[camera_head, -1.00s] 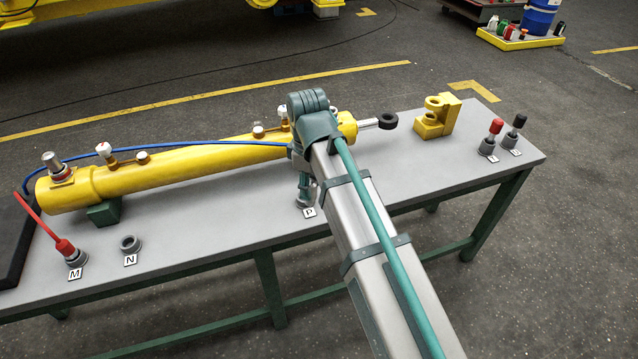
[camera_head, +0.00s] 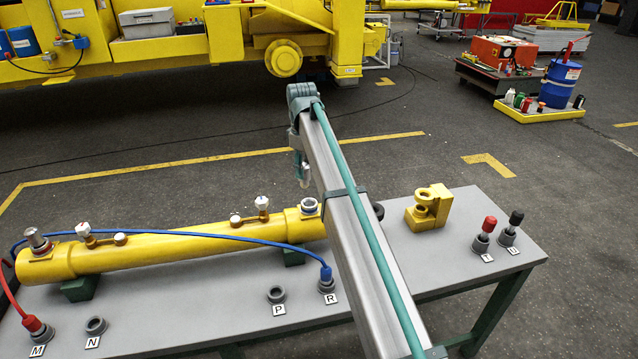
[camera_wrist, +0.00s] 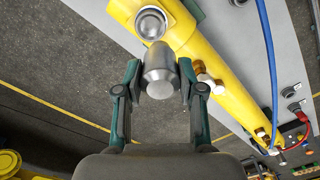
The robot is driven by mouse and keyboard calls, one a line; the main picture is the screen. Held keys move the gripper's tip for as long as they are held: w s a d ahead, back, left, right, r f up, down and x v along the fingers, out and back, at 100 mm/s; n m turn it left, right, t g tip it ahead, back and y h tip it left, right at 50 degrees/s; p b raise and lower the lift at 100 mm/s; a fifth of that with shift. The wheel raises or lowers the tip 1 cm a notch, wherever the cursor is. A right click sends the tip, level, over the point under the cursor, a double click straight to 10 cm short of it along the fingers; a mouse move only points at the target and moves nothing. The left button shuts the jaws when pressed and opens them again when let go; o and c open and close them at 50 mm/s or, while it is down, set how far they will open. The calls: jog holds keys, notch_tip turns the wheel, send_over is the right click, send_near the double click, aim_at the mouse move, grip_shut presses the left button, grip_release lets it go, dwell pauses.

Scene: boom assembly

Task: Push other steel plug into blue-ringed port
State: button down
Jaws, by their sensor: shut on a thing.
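My gripper (camera_head: 301,176) is shut on a steel plug, held in the air above the right end of the yellow cylinder (camera_head: 160,262). In the wrist view my gripper (camera_wrist: 160,85) has the grey metal plug (camera_wrist: 160,72) between its fingertips. A round silvery port (camera_wrist: 151,23) lies just ahead of the plug, apart from it. In the head view this port (camera_head: 309,206) sits on top of the cylinder's right end; its ring colour is hard to tell. The other steel plug (camera_head: 37,238) sits upright in the left-end port.
A blue hose (camera_head: 190,234) runs over the cylinder to a blue connector (camera_head: 326,275) in socket R. Sockets P (camera_head: 276,294) and N (camera_head: 96,326) are empty. A red connector (camera_head: 34,325) stands in M. Two white-capped valve fittings (camera_head: 262,204) stick up along the cylinder.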

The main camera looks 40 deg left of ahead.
jog(key=shift+w+d, duration=0.15)
jog(key=shift+w, duration=0.75)
jog(key=shift+s+f+b, duration=0.15)
jog(key=shift+f+b, duration=0.25)
jog(key=shift+f, duration=0.15)
jog(key=shift+f+b, duration=1.4)
jog(key=shift+f, duration=2.6)
jog(key=c, duration=0.6)
grip_release()
notch_tip(320, 180, up, 12)
